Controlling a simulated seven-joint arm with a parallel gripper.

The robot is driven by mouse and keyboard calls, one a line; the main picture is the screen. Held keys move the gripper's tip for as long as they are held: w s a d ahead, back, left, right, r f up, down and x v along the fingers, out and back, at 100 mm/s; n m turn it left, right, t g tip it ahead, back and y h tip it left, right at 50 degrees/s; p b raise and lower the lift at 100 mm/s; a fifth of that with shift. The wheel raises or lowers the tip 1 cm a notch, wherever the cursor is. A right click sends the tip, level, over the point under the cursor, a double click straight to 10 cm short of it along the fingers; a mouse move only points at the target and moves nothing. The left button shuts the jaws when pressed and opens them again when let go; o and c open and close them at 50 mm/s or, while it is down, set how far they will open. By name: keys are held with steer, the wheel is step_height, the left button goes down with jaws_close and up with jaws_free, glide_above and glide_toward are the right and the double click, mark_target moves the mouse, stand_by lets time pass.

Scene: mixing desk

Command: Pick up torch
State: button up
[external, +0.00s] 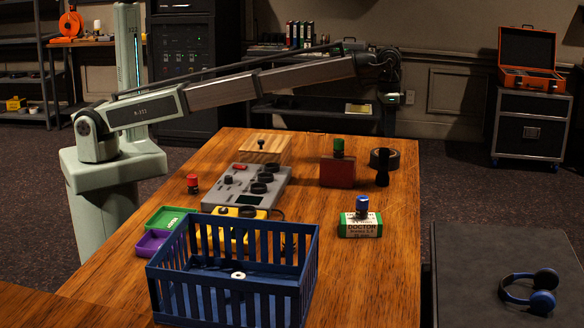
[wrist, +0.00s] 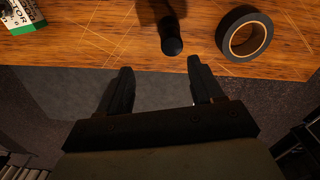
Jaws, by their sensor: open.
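The torch (external: 383,172) is a slim black cylinder with a wider end, near the far right edge of the wooden desk. It appears to stand upright. In the wrist view the torch (wrist: 171,38) is at the top centre, just beyond my fingertips, its shaft partly in shadow. My gripper (wrist: 159,68) is open and empty, with its fingers apart and the torch outside them. In the external view my gripper (external: 391,99) hangs above and beyond the desk's far edge, higher than the torch.
A black tape roll (wrist: 245,32) lies close beside the torch. A red block (external: 337,172) with a green-topped item stands to its left. A green-and-white box (external: 360,230), grey mixer (external: 245,188) and blue crate (external: 230,299) occupy the desk. The desk's right front is clear.

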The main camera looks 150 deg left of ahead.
mark_target(385, 150)
steer(key=shift+s+a, duration=0.35)
steer(key=shift+s, duration=0.05)
steer(key=shift+s+f, duration=0.1)
steer(key=shift+f, duration=0.05)
step_height(385, 150, down, 8)
steer(key=shift+s+a+f, duration=0.1)
steer(key=shift+a+f, duration=0.05)
steer(key=shift+f, duration=1.2)
steer(key=shift+s+a+f, duration=0.1)
steer(key=shift+f, duration=1.25)
jaws_close()
